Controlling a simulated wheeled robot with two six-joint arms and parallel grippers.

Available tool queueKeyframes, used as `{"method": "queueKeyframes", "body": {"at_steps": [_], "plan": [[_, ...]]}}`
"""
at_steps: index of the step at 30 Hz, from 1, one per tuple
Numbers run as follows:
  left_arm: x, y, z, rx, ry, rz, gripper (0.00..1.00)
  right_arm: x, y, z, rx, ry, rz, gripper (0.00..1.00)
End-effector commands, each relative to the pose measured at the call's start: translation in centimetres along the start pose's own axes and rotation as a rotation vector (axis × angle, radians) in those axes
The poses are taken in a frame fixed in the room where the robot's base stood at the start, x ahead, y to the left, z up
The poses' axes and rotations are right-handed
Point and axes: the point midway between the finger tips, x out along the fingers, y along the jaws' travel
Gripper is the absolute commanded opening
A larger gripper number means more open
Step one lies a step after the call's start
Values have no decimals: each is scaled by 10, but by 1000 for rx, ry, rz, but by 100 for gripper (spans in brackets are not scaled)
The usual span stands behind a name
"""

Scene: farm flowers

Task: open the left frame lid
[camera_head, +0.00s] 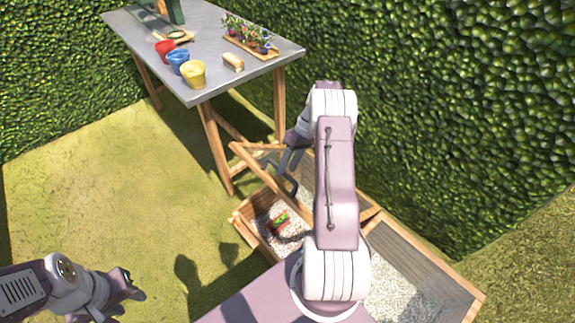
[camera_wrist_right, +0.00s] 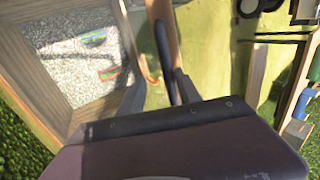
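The left frame (camera_head: 248,237) is a low wooden box with pale gravel and a small red and green item (camera_head: 280,222) inside. Its wood-edged lid (camera_head: 250,165) stands raised and tilted above the box, and the gravel shows below it. My right gripper (camera_head: 283,176) is at the lid's raised side, its dark fingers apart. In the right wrist view, a wooden bar (camera_wrist_right: 166,12) runs toward the space between the fingers; I cannot tell whether they touch it. My left gripper (camera_head: 133,284) is low at the left, away from the frame, with its fingertips apart and empty.
A second gravel-filled frame (camera_head: 462,288) lies at the lower right, partly behind my right arm. A grey table (camera_head: 215,48) with red, blue and yellow pots (camera_head: 193,74) and a flower tray (camera_head: 250,48) stands behind. Hedges close the back; grass at left is clear.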

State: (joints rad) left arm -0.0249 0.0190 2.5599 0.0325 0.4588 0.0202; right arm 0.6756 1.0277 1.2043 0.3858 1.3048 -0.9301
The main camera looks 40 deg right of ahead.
Motion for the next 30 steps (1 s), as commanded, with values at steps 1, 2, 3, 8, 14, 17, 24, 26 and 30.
{"method": "queueKeyframes", "body": {"at_steps": [1, 2, 3, 8, 14, 17, 24, 26, 30], "plan": [[0, 0, 0, 0, 0, 0, 36, 0, 0, 0, 0, 1, 2, 36], [0, 0, 0, 0, 0, 0, 36, 0, 0, 0, 0, 1, 2, 36], [0, 0, 0, 0, 0, 0, 36, -1, 0, 0, -1, 1, 2, 36], [0, 0, 0, 0, 0, 0, 36, -1, -1, -1, -1, 1, 0, 36], [-8, 0, -1, 0, 0, 0, 36, -26, -2, -1, -1, 3, 2, 36], [-15, 0, -2, 0, 0, 0, 36, -50, -2, -1, 0, 4, 3, 36], [-24, 0, -2, 0, 0, 0, 36, -88, 0, 0, 0, 2, 2, 36], [-24, 0, -2, 0, 0, 0, 36, -91, 0, 0, 0, 1, 1, 36], [-24, 0, -2, 0, 0, 0, 36, -92, 0, 0, 1, 1, 1, 36]]}}
